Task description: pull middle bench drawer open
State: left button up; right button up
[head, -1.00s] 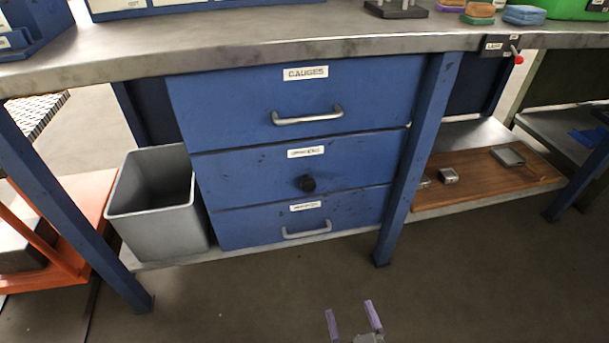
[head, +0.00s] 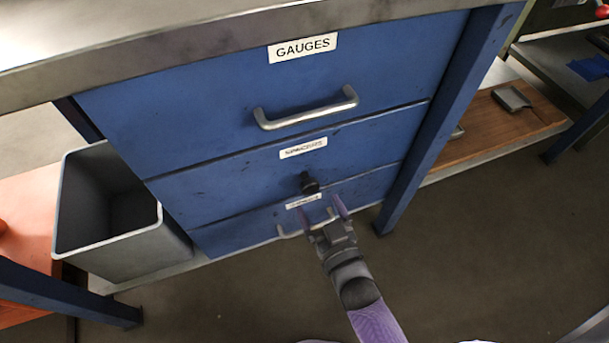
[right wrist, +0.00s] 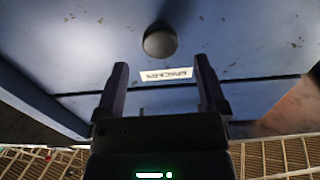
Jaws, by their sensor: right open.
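The middle bench drawer (head: 225,188) is blue, labelled SPACERS, and sits shut between two other drawers. Its round black knob (head: 309,184) sticks out from its front. In the right wrist view the knob (right wrist: 160,42) is just beyond the fingertips, with the upside-down label below it. My right gripper (head: 321,207) is open and empty, its purple-tipped fingers just below the knob in the head view. In the wrist view its fingers (right wrist: 161,64) stand apart to either side of the knob's line, not closed on it. My left gripper is out of view.
The top drawer (head: 170,120), labelled GAUGES, and the bottom drawer (head: 235,232) have bar handles; both are shut. A grey bin (head: 110,250) stands at left. A blue bench leg (head: 440,130) is at right. Floor in front is mostly clear.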

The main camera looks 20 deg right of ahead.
aim_at(311, 191)
jog(key=w, duration=0.1)
jog(key=w+b, duration=0.1)
jog(key=w, duration=0.2)
jog(key=shift+a+f+b, duration=0.1)
jog(key=shift+f+b, duration=0.2)
jog(key=shift+f, duration=0.05)
jog(key=shift+w, duration=0.6)
jog(key=shift+w+r+b, duration=0.25)
jog(key=shift+w+b, duration=0.05)
jog(key=shift+w, duration=0.15)
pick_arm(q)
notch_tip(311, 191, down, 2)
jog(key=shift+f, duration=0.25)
pick_arm(e)
grip_shut()
